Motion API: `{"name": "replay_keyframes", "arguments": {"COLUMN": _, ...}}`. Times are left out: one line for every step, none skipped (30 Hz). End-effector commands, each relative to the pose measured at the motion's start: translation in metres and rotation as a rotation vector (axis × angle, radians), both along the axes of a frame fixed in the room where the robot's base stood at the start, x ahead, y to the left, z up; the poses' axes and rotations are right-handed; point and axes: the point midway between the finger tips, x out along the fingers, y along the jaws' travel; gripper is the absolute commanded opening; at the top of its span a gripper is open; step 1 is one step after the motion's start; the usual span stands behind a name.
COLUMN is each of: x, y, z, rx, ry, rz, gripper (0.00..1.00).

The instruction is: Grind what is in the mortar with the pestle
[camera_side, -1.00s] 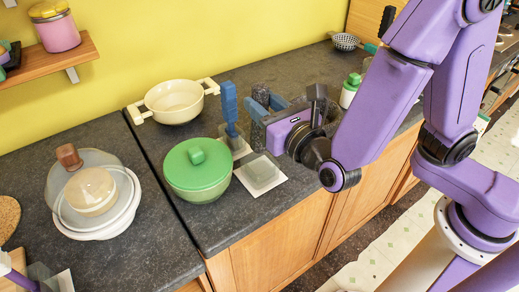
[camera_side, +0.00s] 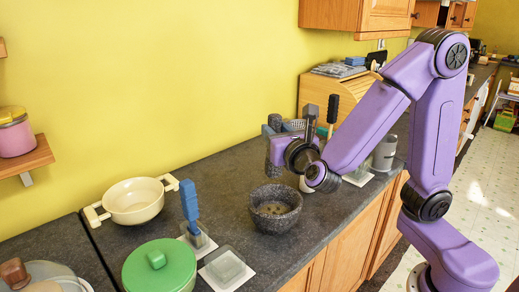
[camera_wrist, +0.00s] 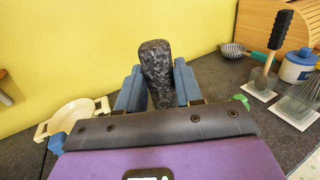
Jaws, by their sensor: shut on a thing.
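The mortar (camera_side: 275,211) is a dark grey speckled stone bowl on the counter near its front edge in the side view. Small brownish pieces lie in its bottom. My gripper (camera_side: 273,133) is above and just behind the mortar, apart from it. It is shut on the pestle (camera_wrist: 157,72), a dark speckled stone piece standing between the two blue fingers in the wrist view. In the side view the pestle (camera_side: 273,170) shows below the fingers, above the mortar's rim, partly hidden by my gripper. The mortar is not visible in the wrist view.
Left of the mortar stand a blue-handled tool (camera_side: 190,205), a small clear dish (camera_side: 228,268), a green-lidded pot (camera_side: 160,270) and a cream bowl (camera_side: 134,202). A whisk (camera_wrist: 300,98) and black-handled tool (camera_wrist: 273,48) stand right. The yellow wall is behind.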

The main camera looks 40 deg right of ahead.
Motion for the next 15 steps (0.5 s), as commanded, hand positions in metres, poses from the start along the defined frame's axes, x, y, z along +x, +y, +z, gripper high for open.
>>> {"name": "replay_keyframes", "arguments": {"x": -0.0002, "y": -0.0042, "z": 0.0021, "rx": 0.001, "ry": -0.002, "rz": -0.008, "gripper": 0.0}}
{"name": "replay_keyframes", "arguments": {"x": -0.0002, "y": -0.0057, "z": 0.0026, "rx": 0.001, "ry": -0.002, "rz": -0.011, "gripper": 0.0}}
{"name": "replay_keyframes", "arguments": {"x": -0.0004, "y": -0.0071, "z": 0.0031, "rx": 0.001, "ry": -0.002, "rz": -0.013, "gripper": 0.0}}
{"name": "replay_keyframes", "arguments": {"x": -0.0004, "y": -0.0076, "z": 0.0034, "rx": 0.001, "ry": -0.002, "rz": -0.014, "gripper": 0.0}}
{"name": "replay_keyframes", "arguments": {"x": -0.0005, "y": -0.0078, "z": 0.0035, "rx": 0.001, "ry": -0.002, "rz": -0.015, "gripper": 0.0}}
{"name": "replay_keyframes", "arguments": {"x": -0.0004, "y": -0.0079, "z": 0.0035, "rx": 0.001, "ry": -0.001, "rz": -0.015, "gripper": 0.0}}
{"name": "replay_keyframes", "arguments": {"x": -0.0005, "y": -0.0078, "z": 0.0035, "rx": 0.001, "ry": -0.001, "rz": -0.015, "gripper": 0.0}}
{"name": "replay_keyframes", "arguments": {"x": -0.0004, "y": -0.0077, "z": 0.0035, "rx": 0.0, "ry": -0.001, "rz": -0.014, "gripper": 0.0}}
{"name": "replay_keyframes", "arguments": {"x": -0.0004, "y": -0.0076, "z": 0.0034, "rx": 0.0, "ry": -0.001, "rz": -0.014, "gripper": 0.0}}
{"name": "replay_keyframes", "arguments": {"x": -0.0005, "y": -0.0076, "z": 0.0034, "rx": 0.0, "ry": -0.001, "rz": -0.014, "gripper": 0.0}}
{"name": "replay_keyframes", "arguments": {"x": -0.0004, "y": -0.0076, "z": 0.0034, "rx": 0.0, "ry": -0.001, "rz": -0.014, "gripper": 0.0}}
{"name": "replay_keyframes", "arguments": {"x": -0.0004, "y": -0.0075, "z": 0.0034, "rx": 0.0, "ry": -0.001, "rz": -0.014, "gripper": 0.0}}
{"name": "replay_keyframes", "arguments": {"x": -0.0004, "y": -0.0075, "z": 0.0034, "rx": 0.0, "ry": -0.001, "rz": -0.014, "gripper": 0.0}}
{"name": "replay_keyframes", "arguments": {"x": -0.0004, "y": -0.0075, "z": 0.0034, "rx": 0.0, "ry": -0.001, "rz": -0.014, "gripper": 0.0}}
{"name": "replay_keyframes", "arguments": {"x": -0.0004, "y": -0.0075, "z": 0.0034, "rx": 0.001, "ry": -0.002, "rz": -0.014, "gripper": 0.0}}
